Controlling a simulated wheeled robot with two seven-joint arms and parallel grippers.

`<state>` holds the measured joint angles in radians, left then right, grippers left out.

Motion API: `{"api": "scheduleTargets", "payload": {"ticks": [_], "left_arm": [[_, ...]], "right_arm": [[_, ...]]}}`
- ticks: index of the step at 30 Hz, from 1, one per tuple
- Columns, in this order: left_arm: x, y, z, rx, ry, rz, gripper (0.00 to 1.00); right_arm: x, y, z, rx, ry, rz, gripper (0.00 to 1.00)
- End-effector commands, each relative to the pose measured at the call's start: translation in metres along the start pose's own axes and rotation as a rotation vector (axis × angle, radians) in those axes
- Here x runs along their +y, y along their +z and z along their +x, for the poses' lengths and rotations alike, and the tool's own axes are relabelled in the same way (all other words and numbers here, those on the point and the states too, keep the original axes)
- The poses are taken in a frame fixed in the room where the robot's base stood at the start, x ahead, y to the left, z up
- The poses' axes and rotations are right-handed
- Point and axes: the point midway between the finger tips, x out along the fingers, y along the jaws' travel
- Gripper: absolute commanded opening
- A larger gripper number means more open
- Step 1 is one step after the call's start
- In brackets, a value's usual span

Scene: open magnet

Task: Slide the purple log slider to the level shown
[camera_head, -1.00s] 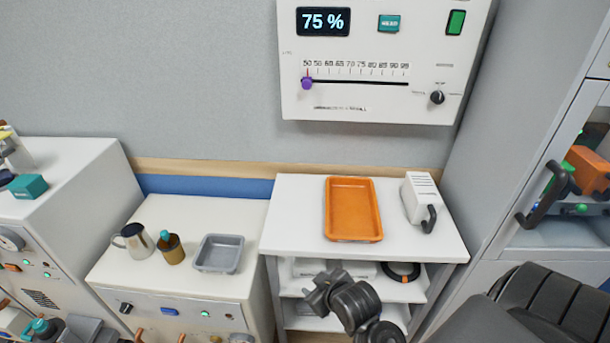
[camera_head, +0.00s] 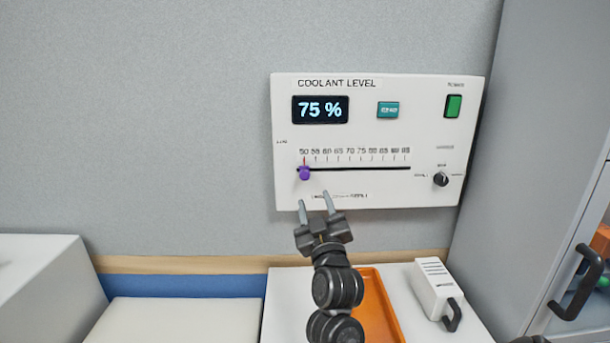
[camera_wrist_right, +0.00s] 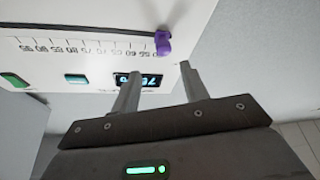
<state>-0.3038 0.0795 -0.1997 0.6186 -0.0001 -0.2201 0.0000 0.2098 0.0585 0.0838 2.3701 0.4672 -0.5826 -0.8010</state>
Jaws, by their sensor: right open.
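The purple slider knob (camera_head: 305,173) sits at the far left end of its black track (camera_head: 360,169), under the 50 mark, on the white coolant panel (camera_head: 390,191). The panel's display (camera_head: 320,109) reads 75 %. My right gripper (camera_head: 314,201) is open and empty, just below the knob in the head view, fingers pointing up at the panel. In the right wrist view the knob (camera_wrist_right: 163,43) lies beyond the two spread fingertips (camera_wrist_right: 159,70), apart from them. My left gripper is not in view.
A teal button (camera_head: 388,110), a green switch (camera_head: 454,106) and a black dial (camera_head: 440,179) are on the panel. Below stand an orange tray (camera_head: 376,300) and a white device with a black handle (camera_head: 436,285). A grey cabinet is at right.

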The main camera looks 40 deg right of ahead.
Motion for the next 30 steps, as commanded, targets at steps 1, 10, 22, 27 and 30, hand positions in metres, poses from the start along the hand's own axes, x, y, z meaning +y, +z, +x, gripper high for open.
{"api": "scheduleTargets", "payload": {"ticks": [1, 10, 22, 27, 30], "left_arm": [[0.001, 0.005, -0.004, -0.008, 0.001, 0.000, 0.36], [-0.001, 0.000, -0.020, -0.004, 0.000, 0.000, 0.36], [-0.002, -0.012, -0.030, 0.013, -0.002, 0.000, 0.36], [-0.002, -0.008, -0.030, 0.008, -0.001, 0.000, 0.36], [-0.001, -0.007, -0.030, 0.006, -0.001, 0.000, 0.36]], "right_arm": [[0.000, -0.002, 0.007, 0.001, -0.002, -0.002, 0.45], [0.001, -0.003, 0.062, -0.001, -0.001, -0.003, 0.45], [0.001, 0.001, 0.101, -0.003, -0.001, -0.001, 0.45], [0.001, 0.001, 0.101, -0.003, -0.001, 0.000, 0.45], [0.001, 0.001, 0.101, -0.003, -0.001, 0.000, 0.43]]}}
